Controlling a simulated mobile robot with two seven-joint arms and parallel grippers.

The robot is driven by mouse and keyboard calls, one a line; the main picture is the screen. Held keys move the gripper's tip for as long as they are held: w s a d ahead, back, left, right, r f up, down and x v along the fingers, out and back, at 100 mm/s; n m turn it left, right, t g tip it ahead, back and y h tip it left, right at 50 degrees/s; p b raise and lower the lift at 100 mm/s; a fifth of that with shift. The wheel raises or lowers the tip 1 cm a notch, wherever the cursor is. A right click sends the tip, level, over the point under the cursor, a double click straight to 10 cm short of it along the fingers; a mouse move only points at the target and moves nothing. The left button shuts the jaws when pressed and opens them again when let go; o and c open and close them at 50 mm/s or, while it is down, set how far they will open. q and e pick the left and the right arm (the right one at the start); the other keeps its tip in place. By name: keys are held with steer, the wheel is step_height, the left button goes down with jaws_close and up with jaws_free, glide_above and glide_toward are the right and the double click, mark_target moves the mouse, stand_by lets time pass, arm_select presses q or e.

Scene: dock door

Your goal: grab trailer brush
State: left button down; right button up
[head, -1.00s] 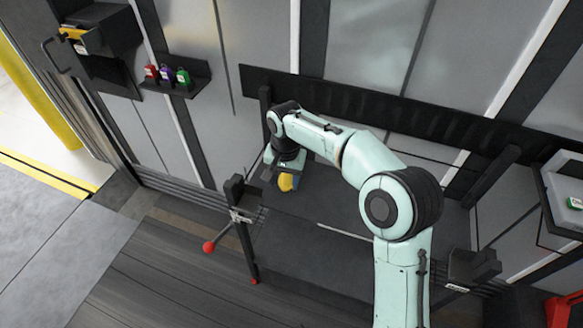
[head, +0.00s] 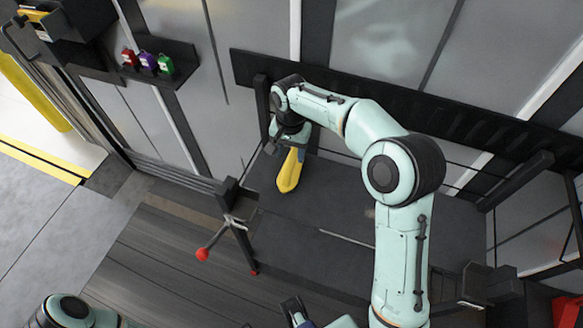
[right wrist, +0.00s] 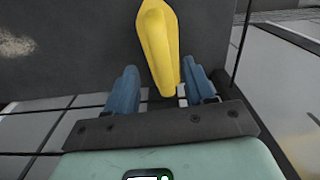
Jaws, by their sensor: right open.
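A long yellow object (head: 290,170), which appears to be the trailer brush, is at the far left of a dark bench (head: 335,200) in the head view. My right gripper (head: 292,142) is at its far end, pointing down toward the bench. In the right wrist view the yellow object (right wrist: 158,40) extends between and beyond the two blue fingers (right wrist: 160,75). The fingers stand apart, with a visible gap on each side of it. My left gripper (head: 296,312) shows only partly at the bottom edge of the head view; its jaw state is unclear.
A post with a red-knobbed lever (head: 202,254) stands at the bench's left front corner. A wall shelf (head: 165,77) holds red, purple and green items. A dark rail (head: 400,105) runs along the wall behind the bench. Floor at the left is clear.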

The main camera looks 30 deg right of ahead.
mark_target(291, 160)
steer(key=f, duration=0.6)
steer(key=shift+w+d+f, duration=0.2)
steer(key=shift+w+d, duration=0.1)
steer(key=shift+w, duration=0.05)
steer(key=shift+c, duration=0.4)
jaws_close()
